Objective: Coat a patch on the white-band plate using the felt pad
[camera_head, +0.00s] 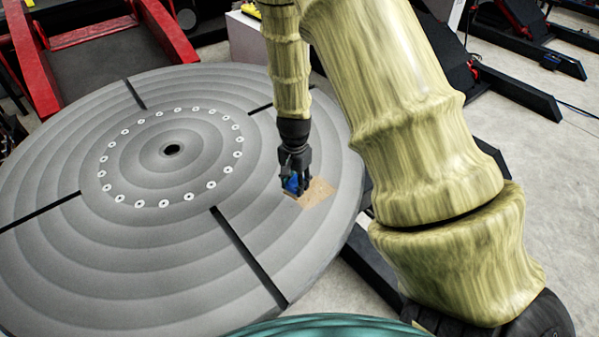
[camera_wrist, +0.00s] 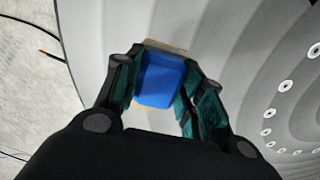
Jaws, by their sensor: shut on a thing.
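My gripper (camera_head: 299,183) is shut on the felt pad, a blue block (camera_head: 291,184) with fingers on both sides. In the wrist view the pad's blue body (camera_wrist: 161,82) sits between the fingertips (camera_wrist: 158,88), with a thin tan strip along its far edge. A flat tan square plate (camera_head: 317,194) lies on the grey round table near its right rim. My gripper and the pad are over the plate's left side and hide part of it. I cannot make out a white band on it, nor whether the pad touches it.
The large grey positioner table (camera_head: 110,260) has dark radial slots and a ring of pale bolts around a centre hole. It appears tilted. Red and black machinery (camera_head: 38,60) stands behind it. The table surface left of my gripper is clear.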

